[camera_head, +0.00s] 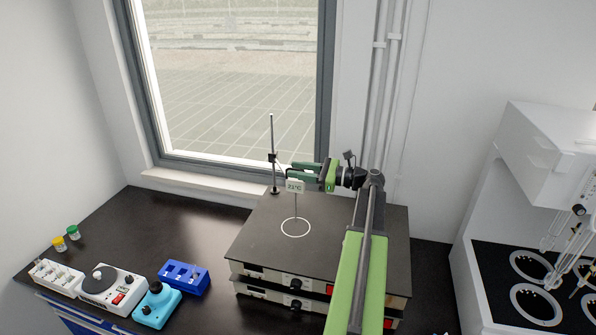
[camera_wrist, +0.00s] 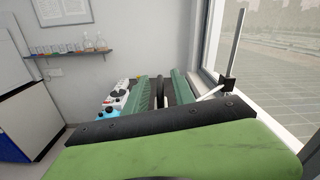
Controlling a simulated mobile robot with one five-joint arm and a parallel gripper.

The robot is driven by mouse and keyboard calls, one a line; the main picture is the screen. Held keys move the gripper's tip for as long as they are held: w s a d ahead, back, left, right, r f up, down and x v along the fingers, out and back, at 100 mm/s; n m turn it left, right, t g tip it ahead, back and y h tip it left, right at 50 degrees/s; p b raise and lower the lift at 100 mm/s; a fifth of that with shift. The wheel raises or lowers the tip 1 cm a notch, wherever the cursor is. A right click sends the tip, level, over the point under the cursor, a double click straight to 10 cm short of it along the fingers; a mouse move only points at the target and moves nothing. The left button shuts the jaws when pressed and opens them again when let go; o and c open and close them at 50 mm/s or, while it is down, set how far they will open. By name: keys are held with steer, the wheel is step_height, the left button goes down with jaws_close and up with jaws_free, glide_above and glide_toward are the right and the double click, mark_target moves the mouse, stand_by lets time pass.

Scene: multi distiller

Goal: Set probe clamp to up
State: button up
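The probe stand is a thin upright rod (camera_head: 271,135) behind the hotplate, with a small dark probe clamp (camera_head: 272,157) partway up. A white temperature display reading about 21°C (camera_head: 295,186) hangs over the hotplate (camera_head: 265,240), with a thin probe below it. My gripper (camera_head: 292,172) is beside the clamp, at about its height, to its right. The stand rod (camera_wrist: 237,40) and a pale clamp arm (camera_wrist: 211,92) lie right of the fingers. Part of the clamp arm is hidden.
A window (camera_head: 235,80) is close behind the stand. To the left are a white device (camera_head: 112,287), a cyan device (camera_head: 157,305), a blue rack (camera_head: 184,277) and small capped vials (camera_head: 73,232). A white hood (camera_head: 550,150) stands right.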

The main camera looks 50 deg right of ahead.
steer(key=shift+w, duration=0.15)
jaws_close()
stand_by(1.4)
